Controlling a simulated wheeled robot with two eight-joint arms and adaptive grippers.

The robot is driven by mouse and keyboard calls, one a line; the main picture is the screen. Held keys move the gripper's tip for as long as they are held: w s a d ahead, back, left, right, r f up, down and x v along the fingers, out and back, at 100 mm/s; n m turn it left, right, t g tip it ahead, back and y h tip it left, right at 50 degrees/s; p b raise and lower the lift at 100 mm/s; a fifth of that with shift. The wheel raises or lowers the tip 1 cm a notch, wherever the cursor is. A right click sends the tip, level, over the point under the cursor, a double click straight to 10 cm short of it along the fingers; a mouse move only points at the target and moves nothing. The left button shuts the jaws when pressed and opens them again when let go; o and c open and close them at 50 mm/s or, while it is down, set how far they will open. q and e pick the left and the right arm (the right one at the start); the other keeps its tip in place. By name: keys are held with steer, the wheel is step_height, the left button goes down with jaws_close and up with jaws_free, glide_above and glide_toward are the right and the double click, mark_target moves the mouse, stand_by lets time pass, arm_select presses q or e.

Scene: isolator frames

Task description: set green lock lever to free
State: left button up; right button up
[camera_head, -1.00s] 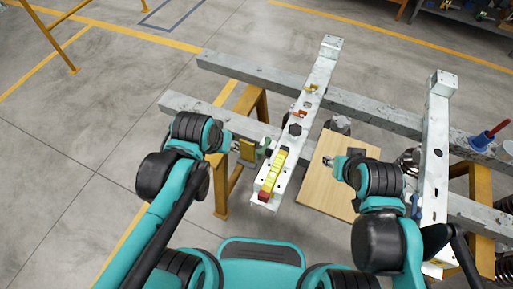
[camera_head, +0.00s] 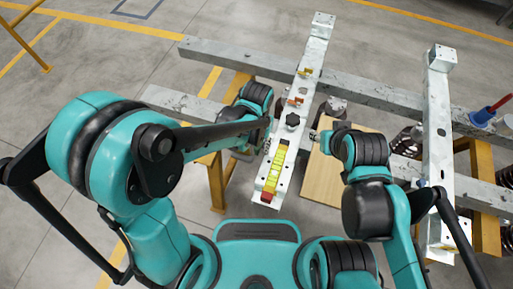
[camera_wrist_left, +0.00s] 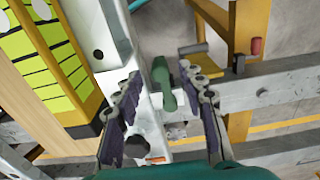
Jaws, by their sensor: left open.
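The green lock lever (camera_wrist_left: 162,84) shows in the left wrist view, mounted on the side of the pale metal beam (camera_wrist_left: 112,22). My left gripper (camera_wrist_left: 161,74) is open, with one finger on each side of the lever; I cannot tell whether either touches it. In the head view my left gripper (camera_head: 264,130) is beside the beam (camera_head: 306,82), and my arm largely hides the lever. My right gripper (camera_head: 316,135) is on the beam's other side, too small to tell open or shut.
A yellow-green marked block (camera_head: 276,168) with a red end lies along the beam. A black knob (camera_head: 292,121) and small orange parts (camera_head: 296,101) stand farther up. A wooden board (camera_head: 322,180) lies to the right. A yellow stand (camera_head: 217,180) is below left.

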arm_select(q)
steer(key=shift+f+b, duration=0.4)
steer(key=shift+f, duration=1)
jaws_close()
